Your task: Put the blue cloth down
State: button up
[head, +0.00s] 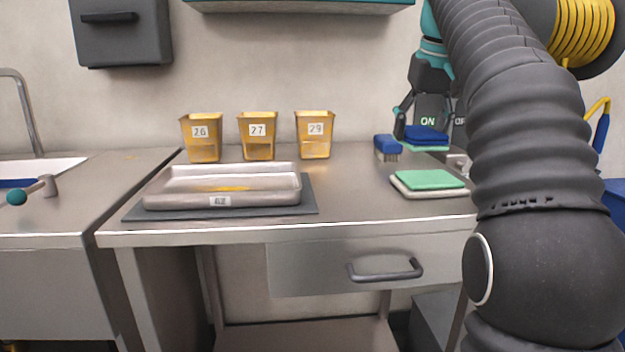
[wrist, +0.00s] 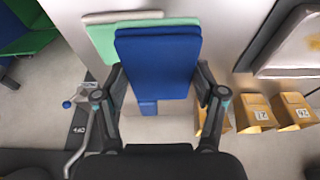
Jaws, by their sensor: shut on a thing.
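The blue cloth (head: 427,134) is a folded pad at the back right of the steel table in the head view. It fills the middle of the wrist view (wrist: 158,62). My gripper (head: 420,120) is shut on it, with one finger at each side of the cloth in the wrist view (wrist: 161,82). A green layer (head: 428,148) shows just beneath the blue cloth; I cannot tell whether they touch. A green cloth (head: 430,180) lies on a cream cloth (head: 408,190) nearer the table's front edge. My arm hides part of the right side.
A blue brush (head: 387,148) stands just left of the blue cloth. Yellow bins (head: 257,137) line the back. A metal tray (head: 222,201) sits on a dark mat (head: 306,194). An ON/OFF panel (head: 428,111) is behind my gripper. Bare table (head: 352,183) lies between tray and cloths.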

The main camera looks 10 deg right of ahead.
send_over(354, 190)
jog(key=s, duration=0.1)
notch_tip(354, 190, down, 7)
jog(key=shift+r, duration=0.1)
jog(key=shift+f+b, duration=0.65)
jog(key=shift+f, duration=1.35)
jog(key=shift+f, duration=0.15)
jog(key=o, duration=1.1)
jog(key=p+v, duration=0.1)
jog(key=v, duration=1.1)
jog(key=shift+s, duration=0.1)
